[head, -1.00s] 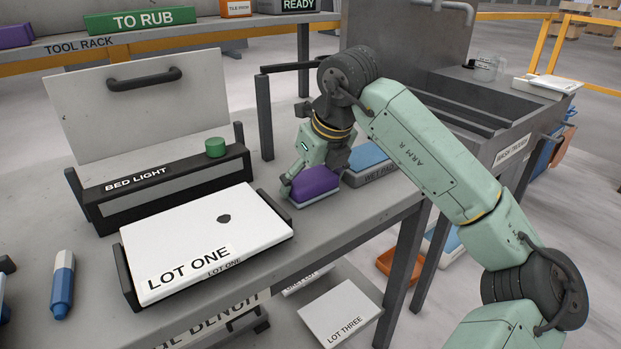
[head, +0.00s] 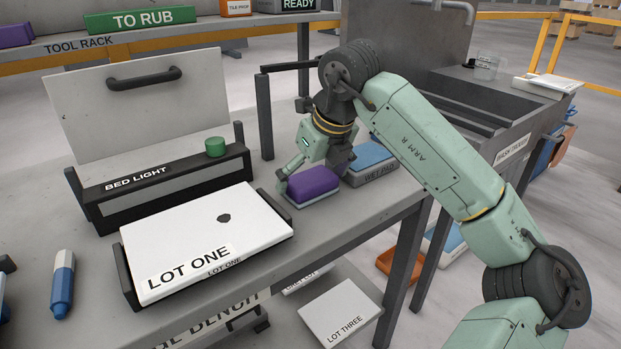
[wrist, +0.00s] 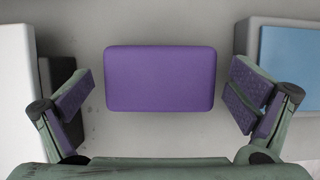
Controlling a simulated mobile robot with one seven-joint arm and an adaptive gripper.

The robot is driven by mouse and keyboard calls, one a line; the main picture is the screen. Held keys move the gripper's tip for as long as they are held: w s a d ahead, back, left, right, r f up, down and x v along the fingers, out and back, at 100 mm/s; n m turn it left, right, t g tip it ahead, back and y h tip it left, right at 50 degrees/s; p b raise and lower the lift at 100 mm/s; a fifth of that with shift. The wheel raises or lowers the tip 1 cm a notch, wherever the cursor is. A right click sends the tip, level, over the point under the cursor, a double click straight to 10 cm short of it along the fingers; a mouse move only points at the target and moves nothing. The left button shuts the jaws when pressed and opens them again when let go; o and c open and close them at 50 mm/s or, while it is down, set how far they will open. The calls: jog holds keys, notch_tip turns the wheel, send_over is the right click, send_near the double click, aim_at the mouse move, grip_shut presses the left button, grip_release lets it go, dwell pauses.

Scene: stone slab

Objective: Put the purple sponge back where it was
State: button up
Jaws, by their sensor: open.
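The purple sponge (head: 313,183) rests on a pale blue-grey base on the grey bench, between the LOT ONE slab and the WET PAD block. In the wrist view the sponge (wrist: 160,78) lies flat, centred ahead of the fingers. My gripper (head: 316,180) is just above and around the sponge, its fingers spread wide. In the wrist view my gripper (wrist: 160,98) is open, with clear gaps between both finger pads and the sponge's sides. Nothing is held.
The white LOT ONE slab (head: 200,240) sits in a dark holder left of the sponge. The WET PAD block (head: 368,172) with a blue top stands close on the right. The BED LIGHT bar (head: 165,185) is behind. A blue-and-white bottle (head: 62,285) is at far left.

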jog(key=v, duration=1.1)
jog(key=shift+r, duration=0.15)
dwell(1.8)
